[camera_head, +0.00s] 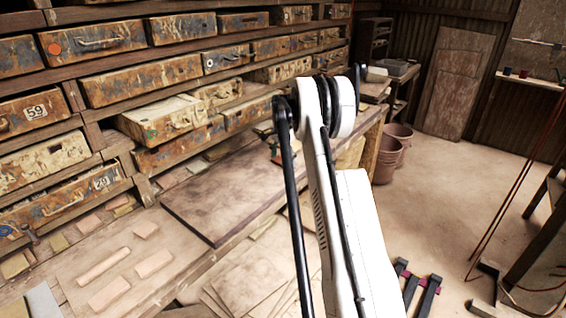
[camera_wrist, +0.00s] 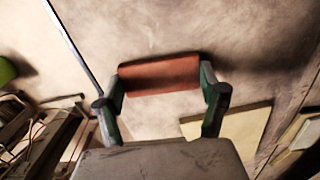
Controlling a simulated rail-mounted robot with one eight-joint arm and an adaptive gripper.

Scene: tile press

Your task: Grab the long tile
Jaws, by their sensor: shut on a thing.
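A long reddish-brown tile (camera_wrist: 160,75) with a rounded surface lies crosswise between the two fingers of my gripper (camera_wrist: 162,90) in the wrist view. The green fingers are closed against its two ends, and the gripper holds it. In the head view, my arm hides most of the gripper; a small green and reddish patch shows just left of the arm, too small to make out. A pale long tile (camera_head: 103,266) lies on the bench at the lower left among several shorter flat tiles.
A shelf of worn drawers (camera_head: 165,118) runs along the left and back; one drawer sticks out. A dark flat board (camera_head: 225,195) lies on the bench. Brown buckets (camera_head: 390,155) stand on the floor beyond my arm.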

